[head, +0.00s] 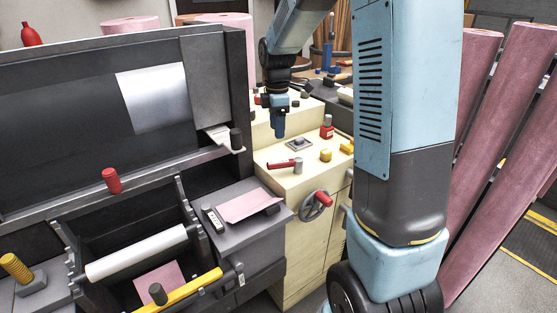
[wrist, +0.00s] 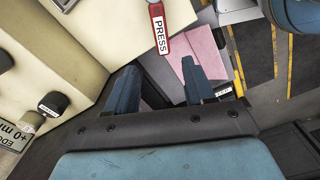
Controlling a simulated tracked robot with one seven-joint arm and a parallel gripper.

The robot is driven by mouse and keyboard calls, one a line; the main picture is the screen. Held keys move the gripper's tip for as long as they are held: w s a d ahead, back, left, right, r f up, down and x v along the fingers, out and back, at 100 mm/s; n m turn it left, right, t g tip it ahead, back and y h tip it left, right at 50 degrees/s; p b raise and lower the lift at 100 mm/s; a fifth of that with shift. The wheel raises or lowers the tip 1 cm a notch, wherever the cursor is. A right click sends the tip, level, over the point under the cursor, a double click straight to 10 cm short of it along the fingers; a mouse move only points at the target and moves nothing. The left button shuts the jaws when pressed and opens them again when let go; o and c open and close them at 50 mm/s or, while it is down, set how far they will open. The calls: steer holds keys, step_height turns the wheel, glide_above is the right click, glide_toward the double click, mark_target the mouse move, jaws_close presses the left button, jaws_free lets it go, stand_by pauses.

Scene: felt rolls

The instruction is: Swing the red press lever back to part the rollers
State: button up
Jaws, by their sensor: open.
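The red press lever (head: 281,163) lies nearly level on top of the cream cabinet, its red arm pointing left from a grey pivot. In the wrist view the lever (wrist: 160,30) shows its white PRESS label near the top centre, ahead of the fingers. My gripper (head: 279,133) hangs above the cabinet, behind the lever in the head view and apart from it. In the wrist view my gripper (wrist: 160,86) has its two blue fingers spread with nothing held between them. A white roller (head: 137,252) lies in the dark machine; the contact between rollers cannot be seen.
The cream cabinet (head: 320,240) also carries a yellow knob (head: 326,155), a red-topped part (head: 326,128) and a handwheel (head: 316,206) on its front. A pink sheet (head: 249,205) lies on the grey shelf beside it. Pink felt rolls (head: 500,130) lean at right.

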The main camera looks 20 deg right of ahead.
mark_target(277, 161)
step_height(277, 161, down, 12)
steer(key=shift+f, duration=0.25)
stand_by(0.4)
jaws_close()
stand_by(0.3)
steer(key=shift+r, duration=0.1)
